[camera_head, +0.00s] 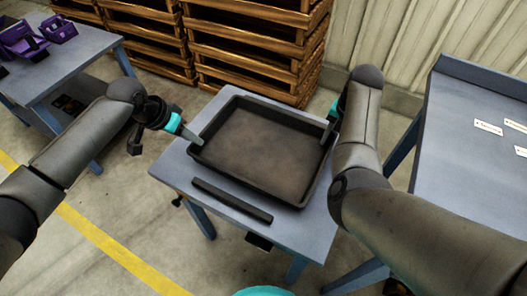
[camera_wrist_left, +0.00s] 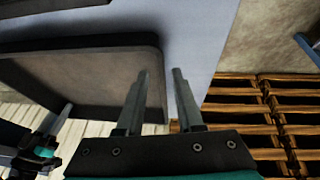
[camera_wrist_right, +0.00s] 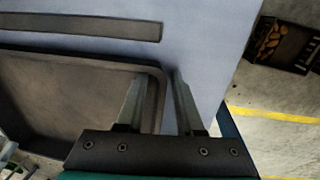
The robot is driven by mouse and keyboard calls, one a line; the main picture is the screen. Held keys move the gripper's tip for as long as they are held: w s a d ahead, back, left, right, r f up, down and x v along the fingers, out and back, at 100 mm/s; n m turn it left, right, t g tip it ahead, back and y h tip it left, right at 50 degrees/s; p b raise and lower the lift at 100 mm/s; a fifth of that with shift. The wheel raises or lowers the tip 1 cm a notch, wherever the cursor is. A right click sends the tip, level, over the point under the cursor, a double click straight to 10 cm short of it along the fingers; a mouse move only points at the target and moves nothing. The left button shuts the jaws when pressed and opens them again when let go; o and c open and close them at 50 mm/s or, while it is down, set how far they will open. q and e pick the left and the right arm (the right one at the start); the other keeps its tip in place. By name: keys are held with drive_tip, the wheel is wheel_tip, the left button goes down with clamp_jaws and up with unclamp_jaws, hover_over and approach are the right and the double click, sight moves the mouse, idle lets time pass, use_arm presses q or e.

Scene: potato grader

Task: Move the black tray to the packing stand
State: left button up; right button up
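The empty black tray (camera_head: 255,142) lies flat on a small blue-grey table (camera_head: 172,172). My left gripper (camera_head: 191,135) is at its left rim. In the left wrist view, the open fingers (camera_wrist_left: 160,72) stand either side of the tray wall (camera_wrist_left: 157,105), one inside and one outside, with gaps showing. My right gripper (camera_head: 333,116) is at the right rim, partly hidden by my arm. In the right wrist view, its open fingers (camera_wrist_right: 158,75) also straddle the tray wall (camera_wrist_right: 153,98). Nothing labels either side table as the packing stand.
A black bar (camera_head: 232,200) lies in front of the tray. A blue-grey table (camera_head: 480,165) with white labels stands at right; another (camera_head: 72,62) with purple items (camera_head: 58,29) stands back left. Wooden pallets (camera_head: 250,40) are stacked behind. A crate of potatoes (camera_wrist_right: 285,44) sits on the floor.

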drive_tip(key=shift+r, duration=0.15)
use_arm(q)
drive_tip(key=v, duration=0.8)
use_arm(e)
wheel_tip(320, 180, up, 12)
drive_tip(key=d, duration=0.1)
drive_tip(key=shift+s+f, duration=0.2)
drive_tip(key=shift+s, duration=0.2)
